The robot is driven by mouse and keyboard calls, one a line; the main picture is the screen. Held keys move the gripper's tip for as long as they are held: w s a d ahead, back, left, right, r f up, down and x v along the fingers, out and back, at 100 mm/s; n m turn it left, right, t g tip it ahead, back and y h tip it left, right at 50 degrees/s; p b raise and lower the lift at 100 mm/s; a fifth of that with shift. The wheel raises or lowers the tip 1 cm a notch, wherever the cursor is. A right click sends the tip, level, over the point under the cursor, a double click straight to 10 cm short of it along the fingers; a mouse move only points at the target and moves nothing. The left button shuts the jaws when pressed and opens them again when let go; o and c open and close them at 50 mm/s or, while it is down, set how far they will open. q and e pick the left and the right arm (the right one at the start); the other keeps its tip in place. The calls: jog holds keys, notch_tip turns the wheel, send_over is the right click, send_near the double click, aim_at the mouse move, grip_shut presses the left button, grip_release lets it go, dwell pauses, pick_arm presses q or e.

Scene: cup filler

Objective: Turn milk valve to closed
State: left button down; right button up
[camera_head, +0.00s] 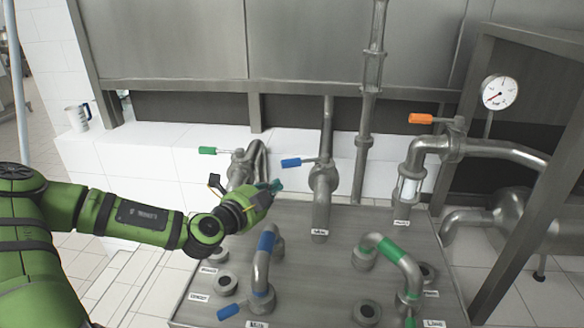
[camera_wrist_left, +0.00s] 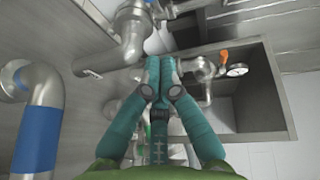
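A valve with a blue handle (camera_head: 291,162) sits on the middle pipe (camera_head: 322,205), whose small label seems to read Milk. The handle sticks out to the left, crosswise to the upright pipe. My left gripper (camera_head: 276,185) is just below and left of this handle, apart from it as far as I can tell. In the left wrist view its teal fingers (camera_wrist_left: 161,68) are together with nothing seen between them. My right gripper is in neither view.
A green handle (camera_head: 207,150) is on the left and an orange handle (camera_head: 420,118) on the right, near a gauge (camera_head: 499,92). A blue-banded pipe (camera_head: 263,265) and a green-banded pipe (camera_head: 388,249) rise from the metal table (camera_head: 320,290).

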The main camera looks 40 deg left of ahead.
pick_arm(q)
jog(key=shift+w, duration=1.2)
jog(key=p, duration=0.4)
send_near(299, 163)
jog(key=w, duration=0.4)
jog(key=shift+w+a+f, duration=0.3)
jog(key=shift+w+f, duration=0.15)
jog(key=shift+w, duration=0.2)
jog(key=shift+a, duration=0.1)
jog(key=a, duration=0.1)
jog(key=w+a, duration=0.2)
jog(key=shift+a+r, duration=0.1)
jog(key=shift+a, duration=0.25)
jog(key=shift+w+a, duration=0.25)
jog(key=shift+a, duration=0.1)
